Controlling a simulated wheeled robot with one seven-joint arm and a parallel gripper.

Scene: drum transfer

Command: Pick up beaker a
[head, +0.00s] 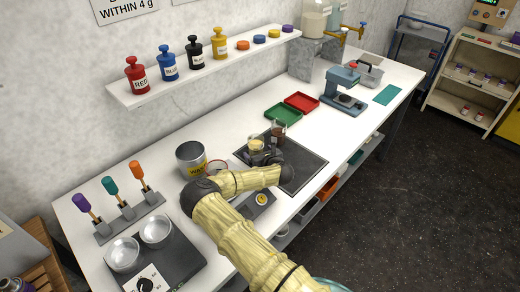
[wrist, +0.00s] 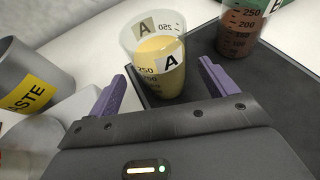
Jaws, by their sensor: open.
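Beaker A (wrist: 158,58) is a clear beaker with A labels and pale yellow contents. It stands upright on the dark mat (head: 308,163) and also shows in the head view (head: 256,143). My gripper (wrist: 166,84) is open, with its purple fingers low on either side of the view and the beaker just beyond and between them. I cannot tell whether a finger touches it. In the head view my gripper (head: 266,157) partly hides the beaker's lower part.
A second beaker (wrist: 241,28) with brown contents stands close to the right of beaker A. A grey waste container (wrist: 30,82) stands to the left. Green (head: 283,114) and red (head: 302,102) trays lie behind the mat. The mat's right part is clear.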

